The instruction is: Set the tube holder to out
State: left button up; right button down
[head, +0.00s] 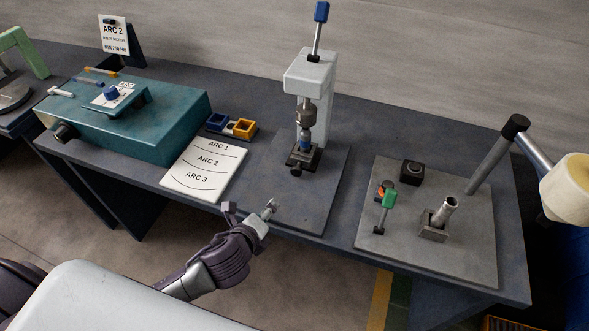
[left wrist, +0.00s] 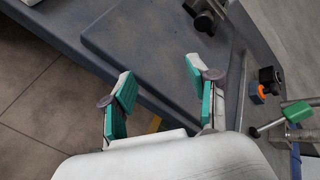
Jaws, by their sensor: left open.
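A metal tube (head: 446,208) stands tilted in a square grey block (head: 434,226) on the grey plate at the right of the bench; this block looks like the tube holder. To its left is a small lever with a green handle (head: 389,198), which also shows at the right edge of the left wrist view (left wrist: 298,111). My left gripper (head: 254,211) is open and empty near the bench's front edge, well left of the lever. Its two teal-padded fingers stand apart in the left wrist view (left wrist: 160,88). My right gripper is not seen.
A grey press (head: 311,76) with a blue-tipped handle stands mid-bench. A card marked ARC 1 to 3 (head: 207,167) and a teal machine (head: 170,121) are at the left. A dark bar (head: 492,164) rises at the right. The plate (head: 375,172) also carries a black knob (head: 411,171).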

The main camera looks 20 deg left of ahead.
aim_at(295, 172)
pick_arm(q)
jog(key=r+m, duration=0.1)
jog(key=m, duration=0.2)
jog(key=w+r+m+t+h, duration=0.1)
jog(key=m, duration=0.1)
jog(key=w+d+r+m+t, duration=0.1)
jog(key=r+m, duration=0.1)
jog(key=m, duration=0.1)
jog(key=shift+w+m+h, duration=0.2)
jog(key=shift+m+h, duration=0.1)
jog(key=shift+h, duration=0.1)
jog(key=shift+w+d+r+m, duration=0.15)
jog(key=shift+w+m, duration=0.2)
jog(key=shift+m, duration=0.45)
jog(key=p+x, duration=0.1)
jog(key=x, duration=1.2)
jog(key=shift+w+d, duration=0.2)
grip_shut()
